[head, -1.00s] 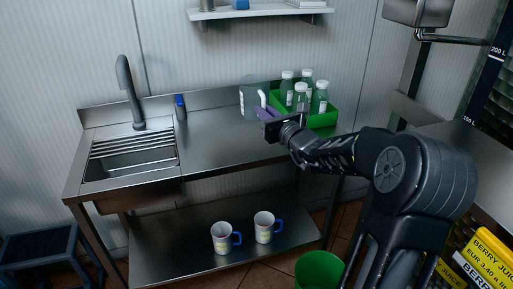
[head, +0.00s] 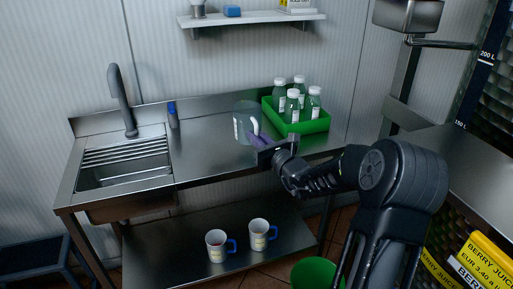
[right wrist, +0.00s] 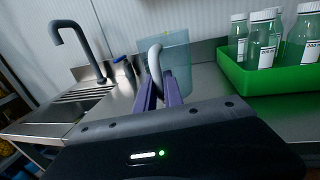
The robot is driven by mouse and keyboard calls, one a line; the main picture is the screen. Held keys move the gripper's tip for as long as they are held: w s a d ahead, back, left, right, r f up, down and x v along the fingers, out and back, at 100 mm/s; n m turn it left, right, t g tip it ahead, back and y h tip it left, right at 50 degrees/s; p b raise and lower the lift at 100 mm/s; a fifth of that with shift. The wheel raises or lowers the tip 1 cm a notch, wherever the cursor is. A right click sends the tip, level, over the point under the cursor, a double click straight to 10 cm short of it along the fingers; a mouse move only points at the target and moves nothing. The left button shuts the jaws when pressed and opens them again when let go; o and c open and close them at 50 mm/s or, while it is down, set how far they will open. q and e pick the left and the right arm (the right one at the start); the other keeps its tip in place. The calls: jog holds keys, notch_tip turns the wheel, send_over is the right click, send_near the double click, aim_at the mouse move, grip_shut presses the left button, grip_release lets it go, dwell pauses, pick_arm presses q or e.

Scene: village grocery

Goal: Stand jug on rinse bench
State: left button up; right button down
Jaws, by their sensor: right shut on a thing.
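The jug (head: 241,123) is translucent grey-green with a pale handle (head: 255,124). It is upright over the middle-right of the steel rinse bench (head: 207,148), left of the green crate. My right gripper (head: 258,139) has purple fingers and is shut on the jug's handle from the front right. In the right wrist view, the fingers close on the handle (right wrist: 154,58) with the jug body (right wrist: 178,55) just behind. I cannot tell whether the jug's base touches the bench top. My left gripper is not in view.
A green crate (head: 303,127) with several bottles stands right of the jug. The sink (head: 125,165) with its tap (head: 122,100) and a blue-topped item (head: 172,114) are at the left. Bench top between sink and jug is clear. Two mugs (head: 216,246) stand on the lower shelf.

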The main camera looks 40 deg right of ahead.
aim_at(250, 141)
jog(key=shift+f, duration=1.85)
jog(key=shift+f, duration=0.1)
jog(key=shift+f+b, duration=0.15)
jog(key=shift+b, duration=0.15)
jog(key=c, duration=1.5)
grip_release()
jog(key=shift+o, duration=0.2)
jog(key=shift+r, duration=0.2)
jog(key=shift+s+p, duration=0.1)
jog(key=shift+p, duration=0.2)
jog(key=s+a, duration=0.1)
jog(key=s, duration=1)
jog(key=shift+s+a+b, duration=0.35)
jog(key=shift+a, duration=0.05)
